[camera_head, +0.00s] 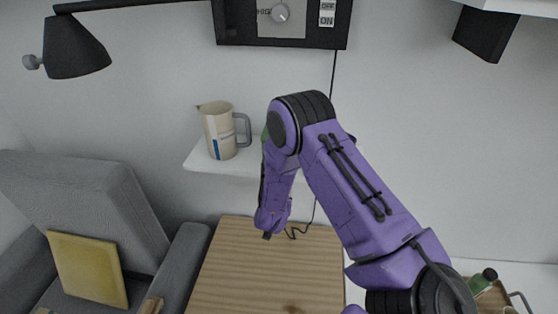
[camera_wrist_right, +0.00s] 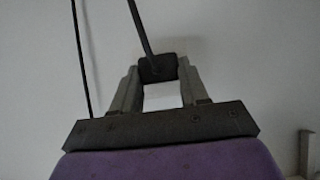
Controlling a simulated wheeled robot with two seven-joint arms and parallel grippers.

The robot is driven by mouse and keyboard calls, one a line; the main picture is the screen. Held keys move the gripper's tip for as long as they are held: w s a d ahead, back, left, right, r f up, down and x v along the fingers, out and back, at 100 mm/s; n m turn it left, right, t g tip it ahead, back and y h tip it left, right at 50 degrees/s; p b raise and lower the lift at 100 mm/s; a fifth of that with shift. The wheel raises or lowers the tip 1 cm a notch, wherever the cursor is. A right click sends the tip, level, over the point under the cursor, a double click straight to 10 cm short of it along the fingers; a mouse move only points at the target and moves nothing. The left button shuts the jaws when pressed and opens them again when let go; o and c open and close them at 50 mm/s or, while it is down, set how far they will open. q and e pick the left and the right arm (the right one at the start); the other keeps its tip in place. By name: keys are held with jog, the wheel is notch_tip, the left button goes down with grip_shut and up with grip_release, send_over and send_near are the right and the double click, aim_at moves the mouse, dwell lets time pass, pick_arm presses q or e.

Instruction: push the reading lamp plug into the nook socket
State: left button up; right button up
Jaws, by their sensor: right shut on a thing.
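My right gripper (camera_wrist_right: 158,80) is shut on a small dark plug (camera_wrist_right: 158,68), held between its fingertips in the right wrist view. A dark cord (camera_wrist_right: 140,28) runs up from the plug. In the head view my purple right arm comes in from the lower right and bends down over the wooden surface (camera_head: 245,270); its fingers and the plug cannot be made out there. The black reading lamp (camera_head: 75,48) hangs at the upper left on a dark arm. I cannot make out the nook socket in either view. My left gripper is not in view.
A beige jug (camera_head: 221,130) stands on a white wall shelf (camera_head: 199,158). A black control panel (camera_head: 283,22) is above it. A thin dark cable (camera_head: 334,72) hangs along the wall. A grey armchair (camera_head: 85,185) with a yellow cushion (camera_head: 88,268) is left; a tray with a bottle (camera_head: 482,281) is lower right.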

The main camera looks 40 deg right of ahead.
jog(key=shift+w+d, duration=0.15)
jog(key=shift+d, duration=0.05)
jog(key=o, duration=1.3)
jog(key=shift+c, duration=0.2)
jog(key=v, duration=1)
jog(key=shift+a+r+b, duration=0.15)
jog(key=shift+a+b, duration=0.1)
jog(key=shift+b, duration=0.2)
